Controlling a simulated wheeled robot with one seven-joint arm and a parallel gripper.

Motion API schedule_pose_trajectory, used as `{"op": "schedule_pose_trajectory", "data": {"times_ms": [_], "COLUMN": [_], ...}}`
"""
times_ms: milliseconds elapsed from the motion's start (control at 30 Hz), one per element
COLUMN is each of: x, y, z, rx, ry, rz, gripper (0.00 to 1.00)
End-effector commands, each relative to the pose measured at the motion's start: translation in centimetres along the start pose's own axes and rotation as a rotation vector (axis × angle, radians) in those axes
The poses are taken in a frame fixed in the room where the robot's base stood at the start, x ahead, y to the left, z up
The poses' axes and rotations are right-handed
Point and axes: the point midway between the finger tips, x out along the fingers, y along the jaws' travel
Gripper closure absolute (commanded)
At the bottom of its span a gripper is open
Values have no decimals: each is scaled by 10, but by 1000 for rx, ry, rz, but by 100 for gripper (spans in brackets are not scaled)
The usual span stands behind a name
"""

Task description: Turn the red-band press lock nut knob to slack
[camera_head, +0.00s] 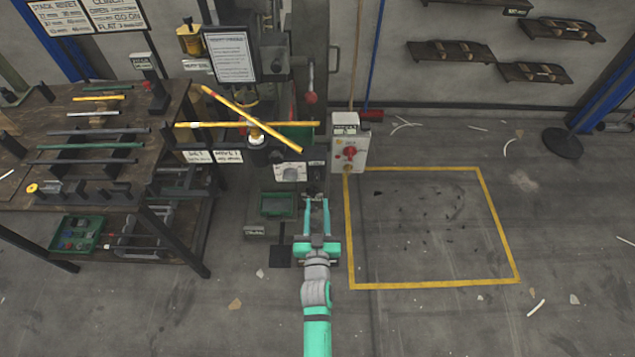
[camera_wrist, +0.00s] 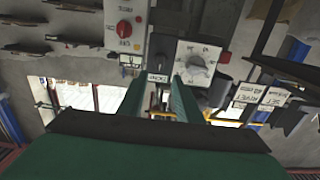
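My gripper (camera_head: 316,204) is at the press front in the head view, its two teal fingers pointing at the machine. In the wrist view, my gripper (camera_wrist: 158,84) is open, its fingers spread and nothing visibly held. A small white label that seems to read LOCK (camera_wrist: 158,77) shows between the fingertips, with a small dark part, perhaps the lock nut knob (camera_wrist: 161,58), just beyond. I cannot tell whether the fingers touch it. The knob's pointer setting is not readable. The press (camera_head: 290,150) stands ahead; a red band is not clearly visible.
A white dial plate (camera_head: 291,173) is left of the fingers. A control box with a red knob (camera_head: 350,152) is to the right. Yellow bars (camera_head: 252,118) cross above. A workbench (camera_head: 60,180) stands at left. The yellow-marked floor area (camera_head: 430,285) at right is open.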

Motion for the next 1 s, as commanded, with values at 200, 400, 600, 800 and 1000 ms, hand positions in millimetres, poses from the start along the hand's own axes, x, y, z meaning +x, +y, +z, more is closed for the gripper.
{"op": "schedule_pose_trajectory", "data": {"times_ms": [200,400,600,800,1000], "x": [37,68,87,93,92], "y": [-1,-1,0,0,1], "z": [-1,-1,0,0,0], "rx": [0,1,-1,0,0], "ry": [1,1,0,0,0], "rz": [-2,-1,-1,1,1], "gripper": [69,69,69,69,69]}}
